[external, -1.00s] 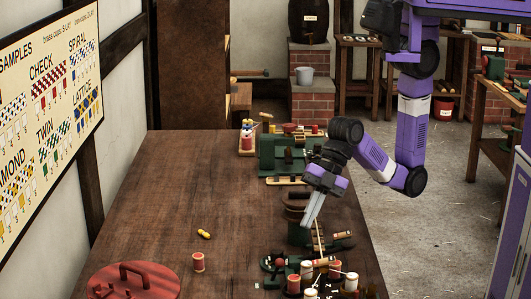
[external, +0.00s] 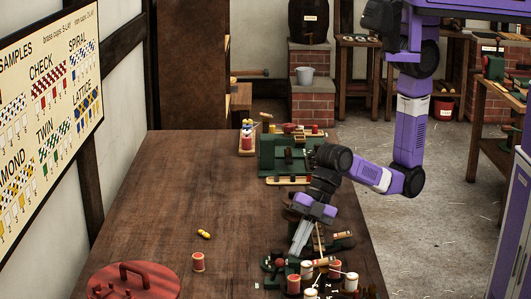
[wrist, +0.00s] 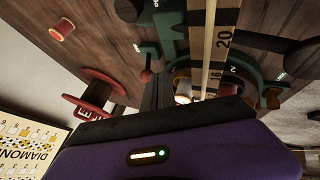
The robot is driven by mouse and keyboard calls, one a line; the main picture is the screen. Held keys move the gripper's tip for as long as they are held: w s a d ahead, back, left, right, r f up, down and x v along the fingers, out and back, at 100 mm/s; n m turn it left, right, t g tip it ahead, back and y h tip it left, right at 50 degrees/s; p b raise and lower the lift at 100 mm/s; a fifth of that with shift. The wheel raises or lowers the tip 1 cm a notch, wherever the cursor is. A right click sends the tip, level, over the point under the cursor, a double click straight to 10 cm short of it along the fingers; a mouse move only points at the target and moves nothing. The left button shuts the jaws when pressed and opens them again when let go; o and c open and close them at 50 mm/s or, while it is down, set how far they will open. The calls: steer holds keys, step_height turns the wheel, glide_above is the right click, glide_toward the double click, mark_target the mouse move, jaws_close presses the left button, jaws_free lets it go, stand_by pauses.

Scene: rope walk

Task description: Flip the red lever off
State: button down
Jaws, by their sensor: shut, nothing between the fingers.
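My gripper (external: 297,251) is shut and empty. It points down and to the left over the right side of the bench, close above a small green fixture (external: 268,264). A small red, knob-like part (external: 280,262) shows on this fixture, just left of and below my fingertips. It may be the red lever, but it is too small to tell its position. In the wrist view, dark and green metalwork with a small red piece (wrist: 272,98) lies beyond my gripper. I cannot tell if my fingers touch anything.
Several spools (external: 308,271) crowd the right front. A green machine (external: 285,155) stands behind. The bench's left middle (external: 190,190) is clear.

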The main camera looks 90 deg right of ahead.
mark_target(276, 270)
steer(key=shift+x, duration=1.1)
steer(key=shift+w+r+p, duration=0.15)
steer(key=shift+r+p, duration=0.15)
steer(key=shift+p, duration=0.3)
steer(key=shift+g, duration=0.3)
steer(key=shift+w+p, duration=0.15)
steer(key=shift+p, duration=0.15)
steer(key=shift+w+r+g+p, duration=0.2)
steer(key=shift+g+p, duration=0.1)
steer(key=shift+p, duration=0.2)
steer(key=shift+w+r+p, duration=0.2)
steer(key=shift+w+p, duration=0.05)
steer(key=shift+p, duration=0.4)
steer(key=shift+w+r+p, duration=0.15)
steer(key=shift+w+p, duration=0.45)
steer(key=shift+w, duration=0.5)
steer(key=shift+w+r+p, duration=0.1)
steer(key=shift+w+p, duration=0.45)
steer(key=shift+w, duration=0.55)
